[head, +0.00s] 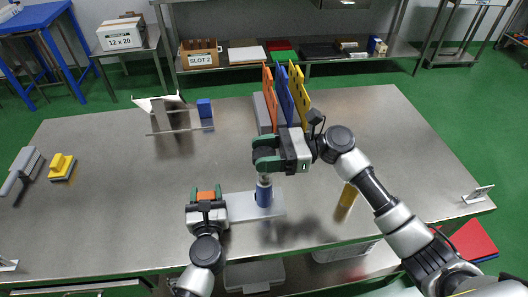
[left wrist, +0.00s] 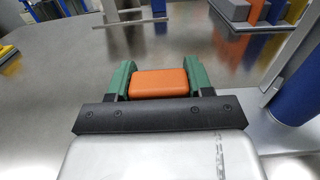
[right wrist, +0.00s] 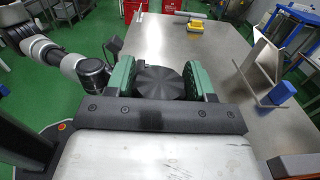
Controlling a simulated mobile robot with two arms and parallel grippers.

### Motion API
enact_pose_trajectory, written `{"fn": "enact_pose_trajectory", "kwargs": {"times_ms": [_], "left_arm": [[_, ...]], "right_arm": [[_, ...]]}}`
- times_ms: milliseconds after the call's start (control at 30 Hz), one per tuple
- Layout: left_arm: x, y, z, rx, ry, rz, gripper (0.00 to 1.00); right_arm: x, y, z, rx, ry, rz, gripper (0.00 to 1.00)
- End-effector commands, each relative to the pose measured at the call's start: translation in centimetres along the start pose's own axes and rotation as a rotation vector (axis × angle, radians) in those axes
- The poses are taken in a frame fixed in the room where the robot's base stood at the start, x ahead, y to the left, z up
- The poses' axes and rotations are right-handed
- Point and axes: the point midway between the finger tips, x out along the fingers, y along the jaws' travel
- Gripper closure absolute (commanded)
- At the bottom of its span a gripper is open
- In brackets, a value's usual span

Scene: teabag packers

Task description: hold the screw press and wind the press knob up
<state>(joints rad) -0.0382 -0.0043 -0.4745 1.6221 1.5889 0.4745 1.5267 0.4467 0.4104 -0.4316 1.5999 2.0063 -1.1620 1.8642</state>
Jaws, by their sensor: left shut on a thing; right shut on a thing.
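The screw press stands near the front of the steel table, with a pale base plate (head: 240,207) and a blue upright cylinder (head: 264,192); the cylinder also shows at the right of the left wrist view (left wrist: 298,92). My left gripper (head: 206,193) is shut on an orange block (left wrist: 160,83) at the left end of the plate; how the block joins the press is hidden. My right gripper (head: 265,153) is above the cylinder. It is shut on the dark, ridged, round press knob (right wrist: 159,84), with one green finger on each side.
Orange, blue and yellow upright panels (head: 285,95) stand behind the press. A white angled stand (head: 172,112) and a blue block (head: 205,108) are at the back left. A yellow-handled tool (head: 61,167) lies far left. A yellow piece (head: 346,200) lies right of the press.

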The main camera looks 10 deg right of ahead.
Motion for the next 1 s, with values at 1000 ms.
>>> {"fn": "enact_pose_trajectory", "kwargs": {"times_ms": [1000], "left_arm": [[0.00, -0.06, 0.08, -0.001, -0.002, -0.002, 0.90]], "right_arm": [[0.07, 0.01, -0.16, 0.002, 0.005, 0.780, 0.70]]}}
